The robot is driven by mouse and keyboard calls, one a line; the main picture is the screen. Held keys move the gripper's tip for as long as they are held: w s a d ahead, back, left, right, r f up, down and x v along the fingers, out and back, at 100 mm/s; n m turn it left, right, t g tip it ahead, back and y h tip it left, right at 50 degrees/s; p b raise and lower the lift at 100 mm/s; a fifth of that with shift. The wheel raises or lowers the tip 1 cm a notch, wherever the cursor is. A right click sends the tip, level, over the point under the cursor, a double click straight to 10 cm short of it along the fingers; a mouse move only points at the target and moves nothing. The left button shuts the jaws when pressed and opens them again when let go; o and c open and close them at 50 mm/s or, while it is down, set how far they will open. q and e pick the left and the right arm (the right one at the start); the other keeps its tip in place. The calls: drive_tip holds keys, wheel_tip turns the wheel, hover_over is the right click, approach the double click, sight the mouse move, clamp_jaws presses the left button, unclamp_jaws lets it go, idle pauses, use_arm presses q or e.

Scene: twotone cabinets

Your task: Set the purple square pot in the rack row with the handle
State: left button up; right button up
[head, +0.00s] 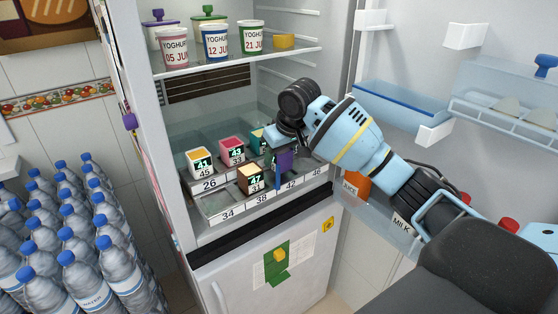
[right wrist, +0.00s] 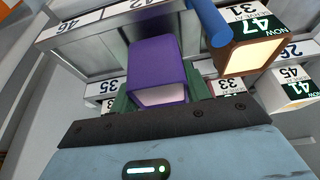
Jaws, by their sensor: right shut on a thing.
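My right gripper (right wrist: 158,98) is shut on the purple square pot (right wrist: 155,70), with a green finger on each side of it. In the head view the purple pot (head: 285,161) hangs below my right gripper (head: 281,146), over the front right part of the stepped rack (head: 225,206), near labels 42 and 46. I cannot tell whether it touches the rack. A blue rod (right wrist: 208,22), perhaps the handle, stands between the purple pot and the brown pot (right wrist: 247,55); it also shows in the head view (head: 278,176). My left gripper is not in view.
A yellow pot (head: 200,161), a red pot (head: 232,150) and a teal pot (head: 257,139) stand on the rack's rear step. The open fridge door, with bins (head: 402,103), is at right; water bottles (head: 80,240) stand left.

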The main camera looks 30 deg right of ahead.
drive_tip(key=shift+f, duration=0.95)
drive_tip(key=shift+f, duration=0.15)
drive_tip(key=o, duration=1.1)
drive_tip(key=v, duration=1.2)
